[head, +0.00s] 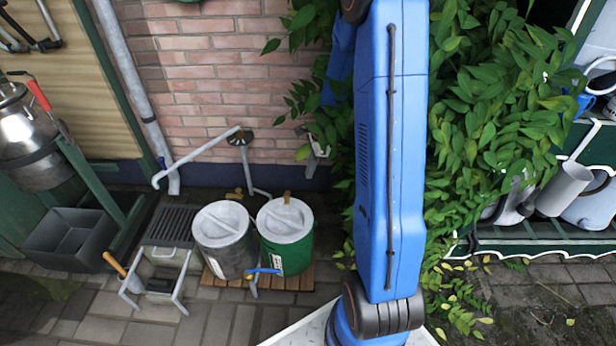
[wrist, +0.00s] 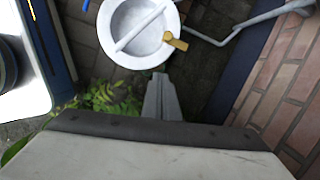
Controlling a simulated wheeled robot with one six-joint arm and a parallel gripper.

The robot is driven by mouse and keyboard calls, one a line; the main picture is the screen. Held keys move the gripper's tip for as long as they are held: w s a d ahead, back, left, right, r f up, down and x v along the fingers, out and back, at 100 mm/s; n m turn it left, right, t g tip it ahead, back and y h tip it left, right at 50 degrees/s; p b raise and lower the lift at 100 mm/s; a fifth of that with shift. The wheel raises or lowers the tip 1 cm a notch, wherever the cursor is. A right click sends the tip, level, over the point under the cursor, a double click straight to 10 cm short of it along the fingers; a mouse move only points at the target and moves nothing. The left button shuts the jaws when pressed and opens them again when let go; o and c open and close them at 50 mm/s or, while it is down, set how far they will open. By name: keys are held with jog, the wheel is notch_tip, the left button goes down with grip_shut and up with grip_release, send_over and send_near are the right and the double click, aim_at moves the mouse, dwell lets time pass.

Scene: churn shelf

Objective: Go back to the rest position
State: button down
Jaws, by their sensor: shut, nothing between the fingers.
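My gripper (wrist: 161,78) shows in the wrist view as narrow grey fingers shut together, with nothing between them. Its tips point toward a round pale lid (wrist: 117,22) with a raised bar across it and a brass-coloured piece at its rim. The fingertips appear just beside the lid in the picture; I cannot tell the height gap. In the head view my blue arm rises through the middle right, and my gripper is not visible there.
In the head view, a grey can (head: 225,255) and a green can (head: 285,255) stand on a wooden pallet (head: 300,277) by the brick wall (head: 210,75). Leafy growth (head: 490,130) crowds my arm. A shelf (head: 540,243) holds metal vessels at right. Paving (head: 215,320) in front is clear.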

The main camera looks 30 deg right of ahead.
jog(key=shift+r, duration=0.1)
dwell(0.5)
jog(key=s+a+r+n+t+h, duration=0.1)
jog(key=s+a+r+n, duration=0.4)
jog(key=r, duration=0.4)
jog(key=s+a+r+n, duration=0.5)
jog(key=r, duration=0.4)
jog(key=s+a+r+n+t, duration=0.1)
jog(key=s+r+n, duration=0.3)
jog(key=s, duration=0.6)
jog(key=s+a+r+n+t+h, duration=0.1)
jog(key=s+a+r+n, duration=0.2)
jog(key=s+r+n, duration=0.2)
jog(key=shift+s+a+r+n+t+h, duration=0.15)
jog(key=shift+s+r+n+t+h, duration=0.2)
jog(key=shift+s+n, duration=1.6)
jog(key=shift+s+f+m, duration=0.1)
jog(key=shift+s+m, duration=0.3)
jog(key=shift+m, duration=0.05)
